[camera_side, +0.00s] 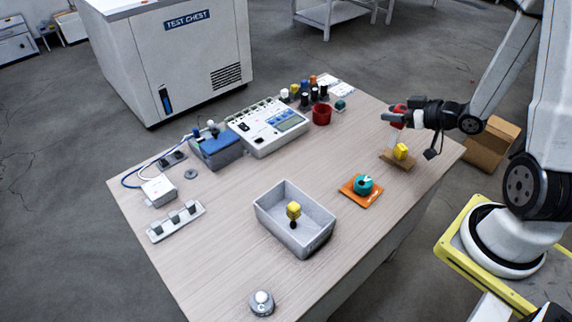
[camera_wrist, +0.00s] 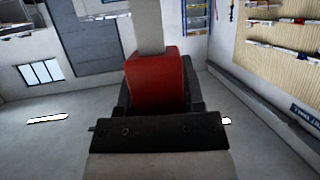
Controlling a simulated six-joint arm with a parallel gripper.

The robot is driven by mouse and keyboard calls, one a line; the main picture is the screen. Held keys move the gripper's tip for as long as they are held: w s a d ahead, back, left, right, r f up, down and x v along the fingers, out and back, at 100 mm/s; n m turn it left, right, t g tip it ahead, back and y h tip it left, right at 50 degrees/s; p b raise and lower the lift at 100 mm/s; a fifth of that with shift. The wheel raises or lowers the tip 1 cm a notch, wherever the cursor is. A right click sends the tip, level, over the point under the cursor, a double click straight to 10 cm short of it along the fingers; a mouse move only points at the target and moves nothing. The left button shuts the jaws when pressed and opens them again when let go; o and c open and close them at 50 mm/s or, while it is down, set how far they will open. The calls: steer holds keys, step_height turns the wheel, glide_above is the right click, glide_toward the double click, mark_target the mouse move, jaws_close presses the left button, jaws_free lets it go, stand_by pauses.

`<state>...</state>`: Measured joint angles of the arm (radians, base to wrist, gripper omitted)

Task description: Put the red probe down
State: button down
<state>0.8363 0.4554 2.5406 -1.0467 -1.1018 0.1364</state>
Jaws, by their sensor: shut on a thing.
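My gripper (camera_side: 394,115) is above the right back part of the table, shut on the red probe (camera_side: 399,111). In the wrist view the red probe (camera_wrist: 156,82) is a red block between the dark jaws of my gripper (camera_wrist: 158,110), with a pale shaft running up out of the picture. In the side view its lower end is hard to make out. A yellow piece (camera_side: 401,151) stands on a small brown pad (camera_side: 388,157) just below my gripper.
A grey bin (camera_side: 266,211) holds a yellow and black piece (camera_side: 293,211). A teal round piece (camera_side: 364,184) sits on an orange pad (camera_side: 351,194). A red cup (camera_side: 321,114), a white instrument (camera_side: 268,126) and several small bottles stand behind.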

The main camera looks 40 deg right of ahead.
steer(key=s+d+m+g+h, duration=0.2)
steer(key=s+d+m+h, duration=0.3)
steer(key=d, duration=0.4)
steer(key=s+d+m+g+h, duration=0.25)
steer(key=d+m+h, duration=0.4)
steer(key=d, duration=0.35)
steer(key=a+f+x, duration=0.1)
steer(key=f+x, duration=0.1)
steer(key=x, duration=1.3)
steer(key=shift+w+f+n+t, duration=0.25)
steer(key=shift+f+n+t, duration=0.05)
steer(key=shift+n+t, duration=0.05)
steer(key=shift+w+d+f, duration=0.1)
steer(key=shift+f, duration=0.8)
steer(key=shift+w+d+f, duration=0.1)
steer(key=shift+f, duration=0.8)
steer(key=shift+f, duration=0.15)
